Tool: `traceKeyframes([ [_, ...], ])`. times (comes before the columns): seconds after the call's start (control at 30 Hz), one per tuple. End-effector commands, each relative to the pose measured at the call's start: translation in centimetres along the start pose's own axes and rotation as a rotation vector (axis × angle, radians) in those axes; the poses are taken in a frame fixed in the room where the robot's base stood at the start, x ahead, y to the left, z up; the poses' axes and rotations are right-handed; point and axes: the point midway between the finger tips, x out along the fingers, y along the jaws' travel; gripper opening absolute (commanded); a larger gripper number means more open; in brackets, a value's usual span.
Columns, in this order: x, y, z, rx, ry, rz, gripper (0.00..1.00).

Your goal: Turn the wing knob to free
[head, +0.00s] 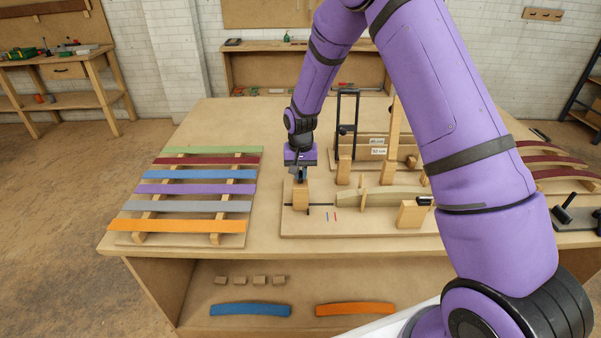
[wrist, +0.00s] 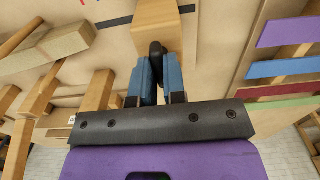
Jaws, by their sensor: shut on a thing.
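The wing knob (wrist: 156,50) is a small black piece between my fingertips in the wrist view, next to a wooden block (wrist: 158,22). My gripper (wrist: 157,75) has blue fingers and is shut on the knob; the fingers hide much of it. In the head view my gripper (head: 301,175) points down over the same block (head: 300,199), which stands at the left end of the fixture board (head: 370,228). The knob is too small and covered to make out there. A short red and a short blue mark (head: 335,216) lie on the board to the right of the block.
A rack of coloured strips (head: 195,189) lies on the table to the left. A pale curved piece (head: 385,196) and several wooden posts stand to the right of my gripper. A tall black frame (head: 347,125) rises behind. My arm hides part of the right side.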

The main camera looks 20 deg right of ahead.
Motion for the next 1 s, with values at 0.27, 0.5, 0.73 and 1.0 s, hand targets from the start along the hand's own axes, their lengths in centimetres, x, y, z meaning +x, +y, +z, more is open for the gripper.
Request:
traceKeyframes([
  [0.27,0.16,0.12,0.07,-0.107,-0.003,0.001,0.0],
  [0.5,0.18,0.12,0.09,-0.306,-0.004,0.001,0.0],
  [0.73,0.2,0.11,0.12,-0.525,-0.005,0.0,0.0],
  [1.0,0.22,0.13,0.12,-0.782,-0.005,-0.001,0.0],
])
